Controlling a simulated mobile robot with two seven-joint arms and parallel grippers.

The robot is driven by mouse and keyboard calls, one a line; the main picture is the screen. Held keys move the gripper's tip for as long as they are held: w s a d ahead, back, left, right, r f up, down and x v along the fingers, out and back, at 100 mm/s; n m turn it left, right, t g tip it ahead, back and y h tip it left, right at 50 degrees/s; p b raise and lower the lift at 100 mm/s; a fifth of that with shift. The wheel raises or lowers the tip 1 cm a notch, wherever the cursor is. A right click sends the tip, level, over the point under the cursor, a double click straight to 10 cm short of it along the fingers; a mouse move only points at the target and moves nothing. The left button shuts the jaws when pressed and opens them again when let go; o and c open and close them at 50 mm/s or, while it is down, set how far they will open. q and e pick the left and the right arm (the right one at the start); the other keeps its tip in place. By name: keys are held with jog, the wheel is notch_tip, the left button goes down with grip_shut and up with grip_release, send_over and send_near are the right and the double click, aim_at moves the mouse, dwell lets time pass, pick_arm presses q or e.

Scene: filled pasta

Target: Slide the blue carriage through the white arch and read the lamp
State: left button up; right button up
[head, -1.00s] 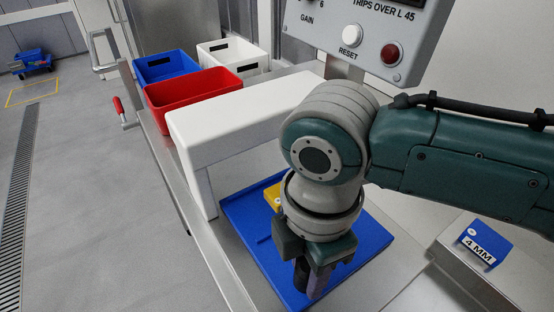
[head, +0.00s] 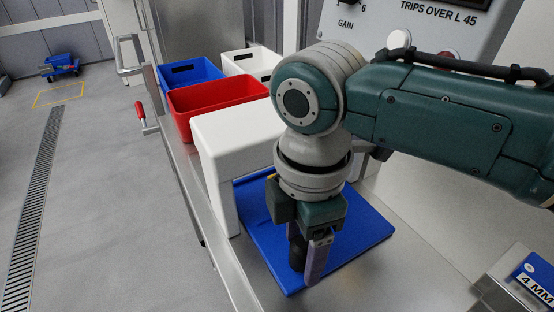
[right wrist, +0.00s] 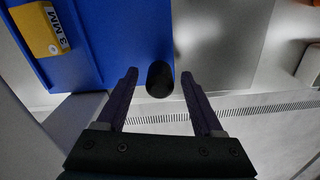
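The blue carriage (head: 355,240) is a flat blue tray on the steel bench, its far end under the white arch (head: 240,132). It carries a yellow block marked 3 MM (right wrist: 40,30), mostly hidden in the head view. A black knob (right wrist: 160,79) stands at the carriage's edge. My right gripper (right wrist: 159,74) points down there, its two fingers apart on either side of the knob, with a gap showing on both sides. The dark red lamp (head: 447,55) on the grey panel is partly hidden by my arm and looks unlit. My left gripper is out of view.
Red (head: 215,100), blue (head: 190,72) and white (head: 250,62) bins stand behind the arch. The panel (head: 375,15) has a white reset button (head: 399,39). A blue 4 MM block (head: 535,280) sits at lower right. Open floor lies left of the bench.

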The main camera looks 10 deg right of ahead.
jog(key=shift+r, duration=0.1)
jog(key=shift+r, duration=0.35)
notch_tip(320, 180, up, 9)
jog(key=shift+p, duration=0.75)
